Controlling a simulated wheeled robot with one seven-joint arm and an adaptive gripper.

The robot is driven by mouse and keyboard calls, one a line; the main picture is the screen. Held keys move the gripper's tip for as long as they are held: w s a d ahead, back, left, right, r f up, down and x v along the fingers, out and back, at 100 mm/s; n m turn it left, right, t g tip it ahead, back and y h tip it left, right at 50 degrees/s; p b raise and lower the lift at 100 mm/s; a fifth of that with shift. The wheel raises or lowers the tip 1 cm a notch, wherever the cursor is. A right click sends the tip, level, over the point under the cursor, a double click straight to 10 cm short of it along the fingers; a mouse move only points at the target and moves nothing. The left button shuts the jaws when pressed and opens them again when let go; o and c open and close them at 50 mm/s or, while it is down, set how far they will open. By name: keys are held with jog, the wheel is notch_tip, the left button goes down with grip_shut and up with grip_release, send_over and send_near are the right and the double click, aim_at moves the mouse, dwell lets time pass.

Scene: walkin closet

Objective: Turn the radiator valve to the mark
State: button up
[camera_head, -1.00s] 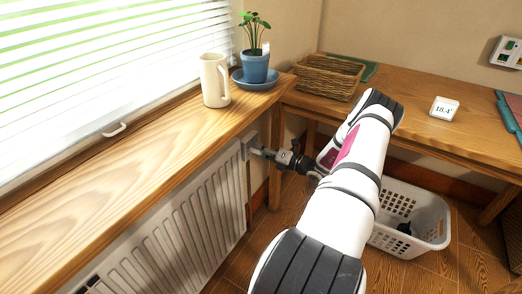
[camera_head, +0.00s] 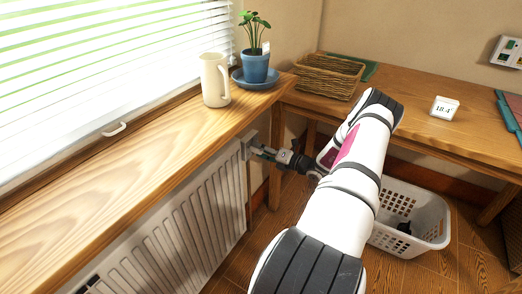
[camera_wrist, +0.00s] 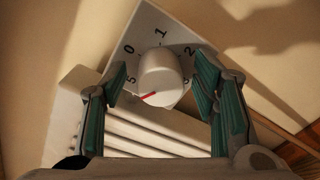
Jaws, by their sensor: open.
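The radiator valve is a round white knob (camera_wrist: 158,75) with a red line on its lower left side, in the wrist view. It sits on a pale square plate (camera_wrist: 150,22) with printed numbers; 0, 1, 2 and 5 show. The red line points to the lower left, below the 5. My gripper (camera_wrist: 161,72) is open, with one teal-padded finger left of the knob and one right of it; a gap shows on the left, and contact on the right is unclear. In the head view my gripper (camera_head: 264,153) is at the valve plate (camera_head: 248,146) on the radiator's end.
A desk (camera_head: 400,115) holds a wicker tray (camera_head: 328,80) and a small 18.4° display (camera_head: 445,107). A white basket (camera_head: 428,232) stands below.

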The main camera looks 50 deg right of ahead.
jog(key=s, duration=1.2)
jog(key=shift+d+r, duration=0.2)
jog(key=shift+d, duration=0.15)
